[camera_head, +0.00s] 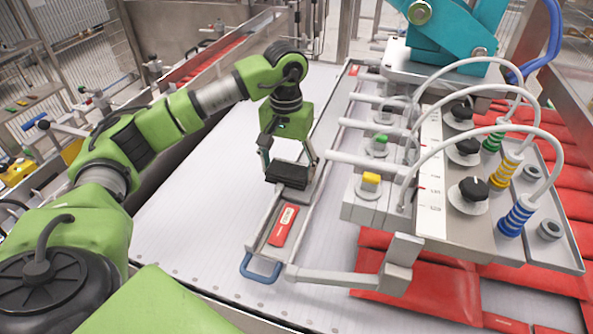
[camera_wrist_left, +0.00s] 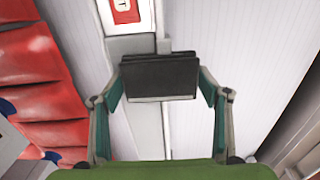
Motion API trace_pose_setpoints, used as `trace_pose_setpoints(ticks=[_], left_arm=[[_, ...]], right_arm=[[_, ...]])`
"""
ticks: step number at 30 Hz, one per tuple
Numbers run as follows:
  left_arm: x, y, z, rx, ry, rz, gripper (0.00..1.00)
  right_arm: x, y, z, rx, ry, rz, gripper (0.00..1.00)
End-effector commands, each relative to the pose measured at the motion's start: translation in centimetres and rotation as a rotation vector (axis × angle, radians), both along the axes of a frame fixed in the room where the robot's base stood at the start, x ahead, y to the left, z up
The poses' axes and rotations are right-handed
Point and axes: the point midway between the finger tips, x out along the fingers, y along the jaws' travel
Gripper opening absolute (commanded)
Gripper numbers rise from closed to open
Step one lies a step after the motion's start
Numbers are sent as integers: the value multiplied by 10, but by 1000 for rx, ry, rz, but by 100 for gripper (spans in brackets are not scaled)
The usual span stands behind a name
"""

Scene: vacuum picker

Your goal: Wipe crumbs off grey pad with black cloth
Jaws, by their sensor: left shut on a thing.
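My left gripper (camera_head: 290,168) is shut on a folded black cloth (camera_head: 287,175). The cloth also shows in the left wrist view (camera_wrist_left: 158,76), between the two fingers of the gripper (camera_wrist_left: 160,92). The cloth is over a narrow grey tray. A grey piece (camera_wrist_left: 130,45), possibly the grey pad, shows just beyond the cloth in the wrist view; the cloth hides part of it. I cannot tell whether the cloth touches it. I can make out no crumbs. My right gripper is not in view.
A red label plate (camera_head: 283,226) lies on the tray near its blue handle (camera_head: 261,270). To the right stands a vacuum unit with white hoses, dark knobs and yellow and green buttons (camera_head: 371,179). Red packs (camera_head: 430,285) lie below it. The white conveyor surface (camera_head: 190,240) is clear on the left.

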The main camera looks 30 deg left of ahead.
Motion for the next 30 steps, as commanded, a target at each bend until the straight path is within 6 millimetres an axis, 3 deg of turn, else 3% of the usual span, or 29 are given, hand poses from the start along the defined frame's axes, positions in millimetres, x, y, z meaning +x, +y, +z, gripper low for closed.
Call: trace_pose_setpoints(ticks=[17, 30], left_arm=[[32, 7, 2, 1, 1, -1, 52], [39, -23, -1, 0, 0, -2, 52]], right_arm=[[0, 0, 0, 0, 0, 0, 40], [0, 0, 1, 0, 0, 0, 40]])
